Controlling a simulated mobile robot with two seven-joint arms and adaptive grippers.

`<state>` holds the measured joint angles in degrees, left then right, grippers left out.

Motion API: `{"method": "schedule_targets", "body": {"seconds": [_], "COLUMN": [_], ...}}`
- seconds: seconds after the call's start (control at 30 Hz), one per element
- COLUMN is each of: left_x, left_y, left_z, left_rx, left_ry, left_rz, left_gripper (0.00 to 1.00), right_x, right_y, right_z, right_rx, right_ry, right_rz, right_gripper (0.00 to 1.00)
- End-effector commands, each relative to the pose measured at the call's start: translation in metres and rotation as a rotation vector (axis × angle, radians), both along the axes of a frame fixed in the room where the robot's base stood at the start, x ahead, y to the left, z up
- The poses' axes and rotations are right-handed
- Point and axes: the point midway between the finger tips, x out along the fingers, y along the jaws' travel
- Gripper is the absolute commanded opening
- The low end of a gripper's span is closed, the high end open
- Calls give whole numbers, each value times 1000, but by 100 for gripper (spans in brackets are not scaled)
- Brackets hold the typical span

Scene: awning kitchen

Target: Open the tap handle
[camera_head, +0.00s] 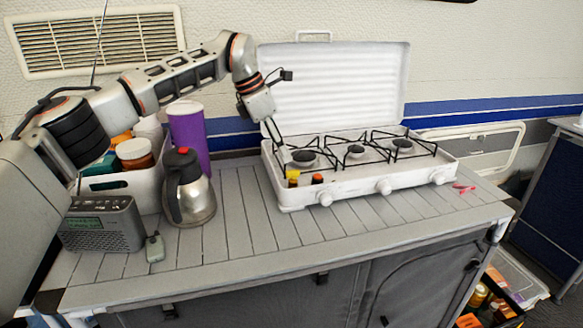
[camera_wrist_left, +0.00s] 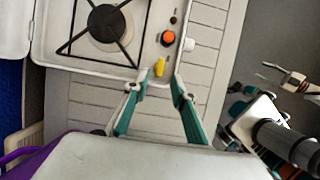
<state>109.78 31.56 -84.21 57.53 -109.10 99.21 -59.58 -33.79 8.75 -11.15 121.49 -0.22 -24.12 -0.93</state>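A small yellow handle (camera_head: 293,177), which looks like the tap handle, stands at the left front corner of the white camping stove (camera_head: 345,187). It also shows in the left wrist view (camera_wrist_left: 159,67), beside an orange-red knob (camera_wrist_left: 168,38). My left gripper (camera_head: 284,154) is over the stove's left end, close to the yellow handle. In the left wrist view its two teal fingers (camera_wrist_left: 155,84) are apart, with nothing between them. The yellow handle is just ahead of the gap. What seems to be my right gripper (camera_wrist_left: 278,75) is small at the right of that view.
The stove has black pan supports and a raised white lid (camera_head: 335,85). A metal kettle (camera_head: 190,200), a grey radio (camera_head: 102,225) and a white bin (camera_head: 146,190) with jars stand left on the slatted counter (camera_head: 250,235). The counter between kettle and stove is clear.

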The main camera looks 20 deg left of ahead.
Motion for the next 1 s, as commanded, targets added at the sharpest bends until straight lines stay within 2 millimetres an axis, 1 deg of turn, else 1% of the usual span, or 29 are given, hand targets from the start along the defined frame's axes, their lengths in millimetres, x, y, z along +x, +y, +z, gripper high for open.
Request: {"method": "schedule_targets", "body": {"seconds": [0.03,0.3,0.43,0.67,0.7,0.77,0.8,1.0], "left_x": [1,10,12,13,13,13,13,12], "left_y": [-3,-16,-19,-20,-20,-20,-19,-19], "left_z": [-12,-50,-57,-56,-56,-56,-56,-56], "left_rx": [1,-2,-2,-1,-1,-2,-2,-2], "left_ry": [6,8,3,0,0,1,1,2], "left_rz": [-1,0,0,0,0,-1,0,1], "left_gripper": [26,26,26,26,20,5,0,0], "right_x": [-2,-5,-3,1,1,0,0,0], "right_y": [1,4,6,7,7,7,6,5], "right_z": [-3,-6,-3,2,2,1,1,-1], "right_rx": [1,8,12,13,13,13,13,10], "right_ry": [4,10,3,-7,-7,-5,-4,-2], "right_rz": [0,4,6,6,6,6,6,5], "right_gripper": [40,40,40,40,40,40,40,40]}}
